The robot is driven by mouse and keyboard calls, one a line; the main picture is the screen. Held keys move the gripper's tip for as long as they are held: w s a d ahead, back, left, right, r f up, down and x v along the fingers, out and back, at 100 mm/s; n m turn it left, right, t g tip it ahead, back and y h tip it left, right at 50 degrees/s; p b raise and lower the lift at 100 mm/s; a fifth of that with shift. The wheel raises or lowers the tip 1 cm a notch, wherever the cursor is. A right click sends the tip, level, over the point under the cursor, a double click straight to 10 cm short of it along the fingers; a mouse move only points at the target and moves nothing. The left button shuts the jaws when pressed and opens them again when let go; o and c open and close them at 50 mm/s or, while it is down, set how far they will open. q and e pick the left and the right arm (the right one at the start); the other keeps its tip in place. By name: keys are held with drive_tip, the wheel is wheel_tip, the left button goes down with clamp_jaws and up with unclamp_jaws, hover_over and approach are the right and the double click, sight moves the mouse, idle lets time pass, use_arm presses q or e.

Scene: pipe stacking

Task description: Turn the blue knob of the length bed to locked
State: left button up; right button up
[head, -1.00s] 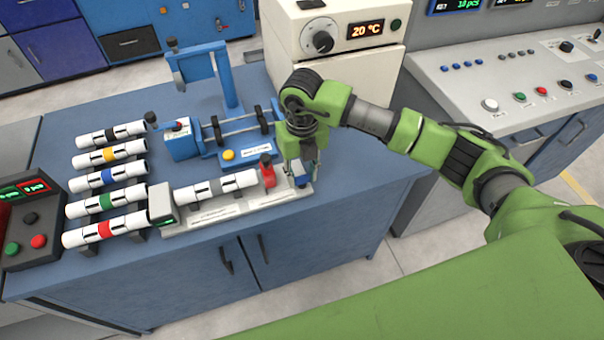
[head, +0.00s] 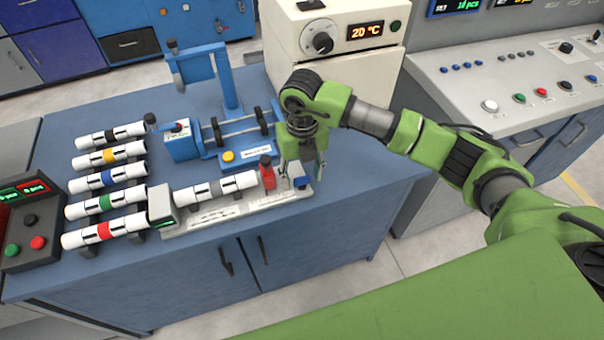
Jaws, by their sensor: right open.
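The length bed (head: 210,223) is a pale rail at the front of the blue bench. A white pipe with a grey band (head: 216,188) lies on its supports, between a grey end block with a green display (head: 162,206) and a red stop (head: 267,173). The blue knob (head: 299,181) is at the bed's right end, partly hidden by my fingers. My right gripper (head: 301,178) points down over the knob, with its fingers apart on either side of it. I cannot tell whether they touch it, or how the knob is turned. My left gripper is not in view.
Several banded white pipes (head: 110,180) lie in a rack at the left, beside a button box (head: 25,228). A blue fixture (head: 235,135) stands behind the bed. A beige oven (head: 335,45) stands behind my right arm.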

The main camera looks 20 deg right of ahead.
sight(302, 177)
wheel_tip(302, 177, up, 12)
idle(0.5)
idle(0.3)
